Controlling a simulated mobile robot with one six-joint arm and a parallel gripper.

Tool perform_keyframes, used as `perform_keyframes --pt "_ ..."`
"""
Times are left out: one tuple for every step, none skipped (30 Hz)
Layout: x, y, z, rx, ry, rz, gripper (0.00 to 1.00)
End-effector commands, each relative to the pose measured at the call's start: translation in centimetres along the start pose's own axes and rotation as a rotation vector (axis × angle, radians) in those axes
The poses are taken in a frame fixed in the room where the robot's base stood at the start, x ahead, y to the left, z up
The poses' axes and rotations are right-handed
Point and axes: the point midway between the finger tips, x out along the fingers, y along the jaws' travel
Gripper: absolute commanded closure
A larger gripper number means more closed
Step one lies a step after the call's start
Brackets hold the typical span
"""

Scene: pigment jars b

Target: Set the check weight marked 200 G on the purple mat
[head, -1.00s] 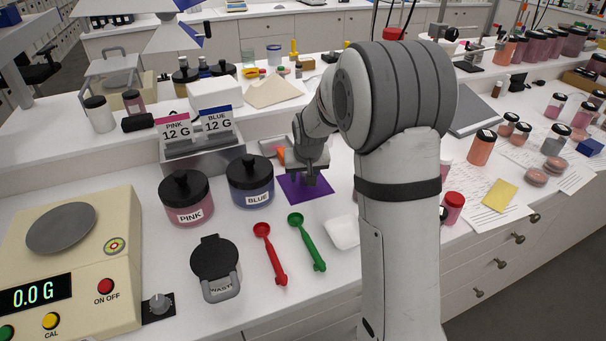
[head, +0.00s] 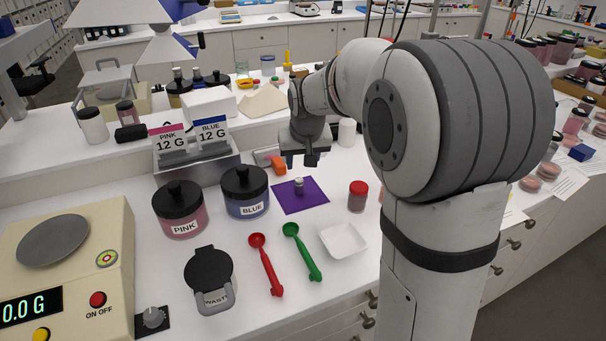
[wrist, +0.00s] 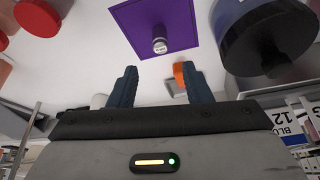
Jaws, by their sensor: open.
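The purple mat (head: 313,196) lies flat on the white counter, right of the blue jar. A small metal check weight (head: 299,186) stands upright on the mat, near its middle in the head view. The wrist view shows the weight (wrist: 159,42) on the mat (wrist: 128,18), nearer the mat's edge on my gripper's side; its marking is too small to read. My gripper (head: 302,162) is open and empty, above and behind the mat. In the wrist view its two fingers (wrist: 158,80) are spread, apart from the weight.
The blue jar (head: 246,196) and pink jar (head: 180,212) stand left of the mat. A red-capped jar (head: 357,198) stands to its right. An orange object (head: 278,166) lies behind the mat. Red and green scoops (head: 304,255) and a white dish (head: 343,240) lie in front.

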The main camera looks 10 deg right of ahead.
Motion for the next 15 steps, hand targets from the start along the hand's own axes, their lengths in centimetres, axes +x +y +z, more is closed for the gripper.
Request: perform_keyframes --pt "-0.5 0.0 0.3 0.0 -0.001 0.0 0.55" --pt "-0.9 0.1 0.7 -0.001 -0.003 0.0 0.55" --pt "-1.4 0.1 1.5 -0.002 -0.008 0.0 0.55" --pt "-1.9 0.2 2.2 -0.003 -0.012 0.0 0.55" --pt "-2.4 0.3 3.2 -0.004 -0.018 0.0 0.55" --pt "-3.2 0.5 4.8 -0.006 -0.028 0.0 0.55" --pt "-3.9 0.6 6.1 -0.008 -0.037 0.0 0.55" --pt "-4.5 0.7 7.5 -0.009 -0.045 0.0 0.55" --pt "-5.3 0.9 9.6 -0.011 -0.059 -0.001 0.55" --pt "-5.8 1.0 11.2 -0.012 -0.07 -0.001 0.55" --pt "-6.3 1.1 12.8 -0.014 -0.079 -0.001 0.55" --pt "-6.9 1.3 14.9 -0.017 -0.092 -0.002 0.55" --pt "-7.2 1.4 16.4 -0.019 -0.103 -0.002 0.55" --pt "-7.5 1.4 17.9 -0.021 -0.111 -0.002 0.55" --pt "-7.8 1.5 19.7 -0.022 -0.123 -0.003 0.55"
